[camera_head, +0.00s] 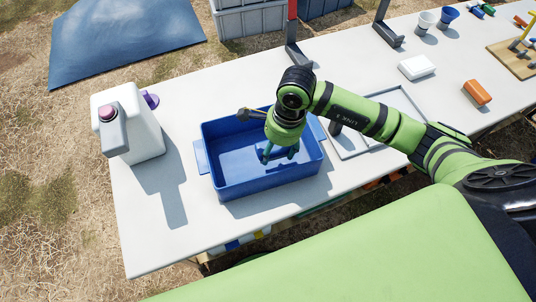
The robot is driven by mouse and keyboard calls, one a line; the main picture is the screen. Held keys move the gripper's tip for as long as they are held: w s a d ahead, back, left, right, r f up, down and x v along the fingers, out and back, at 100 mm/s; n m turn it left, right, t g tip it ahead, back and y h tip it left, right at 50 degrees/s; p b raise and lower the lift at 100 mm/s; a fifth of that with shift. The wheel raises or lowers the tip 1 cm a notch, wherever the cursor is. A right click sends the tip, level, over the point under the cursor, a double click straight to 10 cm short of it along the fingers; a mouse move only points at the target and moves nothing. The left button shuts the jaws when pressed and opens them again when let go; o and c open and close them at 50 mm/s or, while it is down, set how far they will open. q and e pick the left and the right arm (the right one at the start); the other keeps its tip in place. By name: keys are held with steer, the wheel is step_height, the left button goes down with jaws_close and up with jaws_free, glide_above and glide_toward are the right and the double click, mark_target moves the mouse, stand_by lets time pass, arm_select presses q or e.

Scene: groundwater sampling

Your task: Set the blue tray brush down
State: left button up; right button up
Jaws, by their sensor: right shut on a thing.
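My right gripper (280,148) reaches in from the right and points down over the blue tray (223,180). It is shut on the blue tray brush (268,153), of which only small blue-green parts show below the green wrist. The wrist hides most of the brush and the fingers. I cannot tell whether the brush touches the tray's floor. My left gripper is not in view.
A white jug (140,125) with a grey part and purple caps stands left of the tray. A grey frame (385,128) lies right of it, behind my arm. An orange block (477,93) and a white block (416,67) lie farther right. The white table's (160,230) front left is clear.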

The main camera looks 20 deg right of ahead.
mark_target(275, 166)
steer(key=shift+f, duration=0.9)
step_height(275, 166, down, 3)
steer(key=shift+a+f+p, duration=0.1)
steer(key=shift+p, duration=0.3)
steer(key=shift+f, duration=0.2)
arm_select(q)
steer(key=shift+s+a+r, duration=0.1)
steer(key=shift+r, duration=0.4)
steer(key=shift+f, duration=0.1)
arm_select(e)
steer(key=shift+f, duration=0.1)
steer(key=shift+f+b, duration=0.15)
steer(key=shift+b, duration=0.15)
steer(key=o, duration=1.1)
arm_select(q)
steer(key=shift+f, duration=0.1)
